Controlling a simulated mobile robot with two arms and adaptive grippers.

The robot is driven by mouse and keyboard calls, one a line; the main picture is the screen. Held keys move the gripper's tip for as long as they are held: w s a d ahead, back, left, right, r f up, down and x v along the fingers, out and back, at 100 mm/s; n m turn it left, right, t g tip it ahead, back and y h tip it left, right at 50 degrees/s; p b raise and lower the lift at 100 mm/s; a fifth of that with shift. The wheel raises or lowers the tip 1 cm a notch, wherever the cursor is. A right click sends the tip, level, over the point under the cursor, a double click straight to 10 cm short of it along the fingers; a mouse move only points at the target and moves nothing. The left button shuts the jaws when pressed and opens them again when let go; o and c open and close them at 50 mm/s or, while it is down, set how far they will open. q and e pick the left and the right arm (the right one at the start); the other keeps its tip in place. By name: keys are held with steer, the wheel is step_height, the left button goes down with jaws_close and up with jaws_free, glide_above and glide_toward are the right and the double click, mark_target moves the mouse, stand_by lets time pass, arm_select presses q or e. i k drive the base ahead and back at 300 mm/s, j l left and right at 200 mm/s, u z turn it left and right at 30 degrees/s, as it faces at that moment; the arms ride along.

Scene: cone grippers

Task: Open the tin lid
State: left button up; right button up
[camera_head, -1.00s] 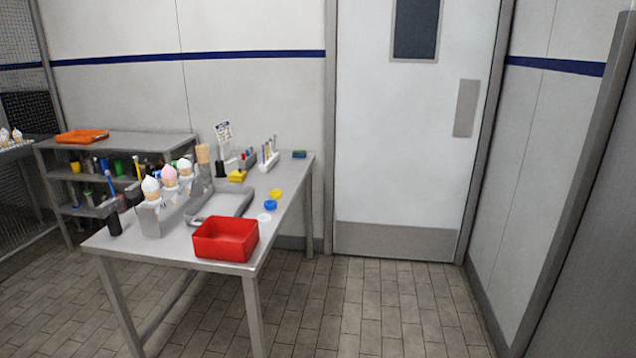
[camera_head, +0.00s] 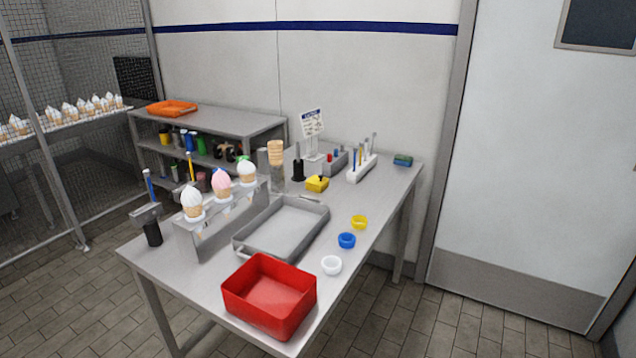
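I cannot make out a lidded tin for certain. A red rectangular box (camera_head: 269,297) stands at the table's near corner with its top open. A shallow grey metal tray (camera_head: 283,228) lies in the middle of the table, with a handle at its near end. Neither of my grippers is in view.
The grey table (camera_head: 385,208) also holds a rack (camera_head: 215,222) of ice cream cones, white, blue and yellow small cups (camera_head: 347,240), a black holder (camera_head: 152,232) and a pen stand (camera_head: 361,169). A shelf (camera_head: 240,125) stands behind. Floor right of the table is clear.

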mark_target(319, 180)
steer(key=i+l+u, duration=0.1)
steer(key=u, duration=0.25)
steer(key=i+l+u, duration=0.1)
steer(key=u, duration=0.25)
steer(key=i+l+u, duration=0.15)
steer(key=l, duration=0.25)
steer(key=i+l+u, duration=0.1)
steer(key=l, duration=0.3)
steer(key=i+l+u, duration=0.15)
steer(key=l, duration=0.25)
steer(key=i+l+u, duration=0.15)
steer(key=l, duration=0.25)
steer(key=i+l+u, duration=0.15)
steer(key=l, duration=0.3)
